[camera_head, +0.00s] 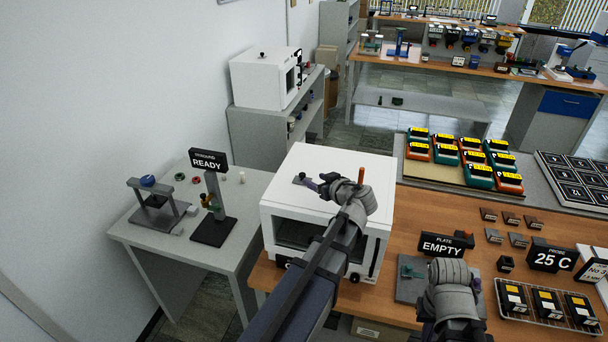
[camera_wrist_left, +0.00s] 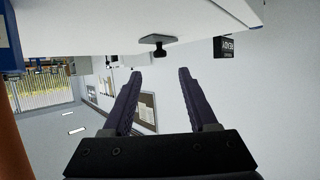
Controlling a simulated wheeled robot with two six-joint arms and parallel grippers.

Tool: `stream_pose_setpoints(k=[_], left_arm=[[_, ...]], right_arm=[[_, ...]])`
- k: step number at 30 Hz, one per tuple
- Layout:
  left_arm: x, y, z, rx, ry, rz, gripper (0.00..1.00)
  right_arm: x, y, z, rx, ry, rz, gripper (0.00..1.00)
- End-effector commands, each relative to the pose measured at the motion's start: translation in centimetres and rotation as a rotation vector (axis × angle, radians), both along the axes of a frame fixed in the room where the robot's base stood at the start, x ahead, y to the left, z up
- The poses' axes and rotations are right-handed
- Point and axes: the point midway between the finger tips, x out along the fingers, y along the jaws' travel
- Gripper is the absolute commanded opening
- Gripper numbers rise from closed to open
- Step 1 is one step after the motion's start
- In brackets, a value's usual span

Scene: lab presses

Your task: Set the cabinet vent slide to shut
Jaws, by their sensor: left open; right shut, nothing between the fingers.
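The white cabinet (camera_head: 335,165) stands on the left end of the wooden bench, with a dark window in its front. A small dark knob on a flat base, apparently the vent slide (camera_head: 301,179), sits on the cabinet's top. The knob also shows in the left wrist view (camera_wrist_left: 157,42), where the scene is upside down. My left gripper (camera_head: 320,185) is low over the cabinet top, just right of the knob. In its wrist view (camera_wrist_left: 160,72) the fingers are apart and empty, with the knob beyond their tips. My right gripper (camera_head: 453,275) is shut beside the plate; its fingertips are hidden.
An orange rod (camera_head: 361,175) stands up from the cabinet top behind my left wrist. A grey plate (camera_head: 408,290) with an EMPTY sign (camera_head: 441,245) lies right of the cabinet. A grey side table (camera_head: 150,232) with a READY sign (camera_head: 208,160) stands to the left.

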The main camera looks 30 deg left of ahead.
Motion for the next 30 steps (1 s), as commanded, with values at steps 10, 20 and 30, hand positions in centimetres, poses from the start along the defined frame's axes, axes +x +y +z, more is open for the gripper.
stream_pose_setpoints(k=[10,20,30], left_arm=[[2.7,4.2,-2.3,0.0,0.0,0.003,0.59],[3.5,5.7,-2.8,0.0,0.0,0.001,0.59],[3.4,5.7,-2.7,0.0,0.0,0.001,0.44]], right_arm=[[0.0,0.0,-2.3,-0.001,0.0,0.004,0.0],[0.0,0.0,-2.8,-0.001,0.0,0.006,0.0],[0.0,0.0,-2.8,-0.001,0.0,0.006,0.0]])
